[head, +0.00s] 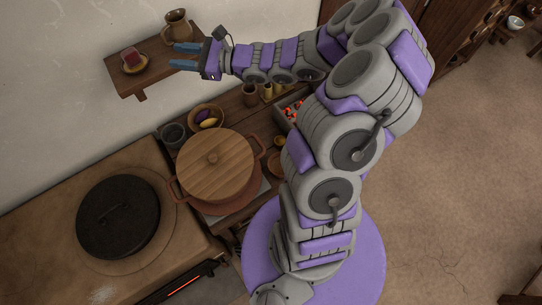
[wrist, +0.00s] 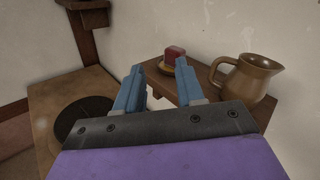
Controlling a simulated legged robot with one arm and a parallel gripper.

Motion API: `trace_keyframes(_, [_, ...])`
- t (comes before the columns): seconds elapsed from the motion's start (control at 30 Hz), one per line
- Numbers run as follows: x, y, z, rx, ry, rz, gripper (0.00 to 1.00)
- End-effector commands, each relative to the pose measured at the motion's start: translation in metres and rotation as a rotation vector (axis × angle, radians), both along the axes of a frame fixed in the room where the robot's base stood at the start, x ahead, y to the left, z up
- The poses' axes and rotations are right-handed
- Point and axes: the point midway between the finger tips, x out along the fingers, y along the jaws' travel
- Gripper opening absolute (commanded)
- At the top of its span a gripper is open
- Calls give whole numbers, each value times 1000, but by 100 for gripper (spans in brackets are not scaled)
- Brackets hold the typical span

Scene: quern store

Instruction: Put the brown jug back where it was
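The brown jug (head: 178,25) stands upright on a small wooden wall shelf (head: 128,82). In the wrist view the jug (wrist: 247,80) stands at the right end of the shelf (wrist: 166,85), with its handle turned left. My gripper (head: 184,55) is open, with its two blue fingers apart and nothing between them. It is beside the shelf, close to the jug but apart from it. In the wrist view the blue fingers (wrist: 158,88) point toward the shelf, left of the jug.
A dark red block on a small dish (head: 133,61) shares the shelf. Below are a lidded pot (head: 214,167), a bowl with purple and yellow items (head: 206,117) and a dark mug (head: 173,134). A black round lid (head: 118,217) lies on the stove at left.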

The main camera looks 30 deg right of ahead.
Motion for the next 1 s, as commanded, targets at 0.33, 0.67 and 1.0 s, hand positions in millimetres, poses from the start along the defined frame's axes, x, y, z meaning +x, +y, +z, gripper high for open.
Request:
trace_keyframes(0.33, [-101,110,46,-323,-258,455,38])
trace_keyframes(0.67, [-211,148,37,-643,-438,859,38])
trace_keyframes(1.0, [-302,120,10,-998,-540,1234,38])
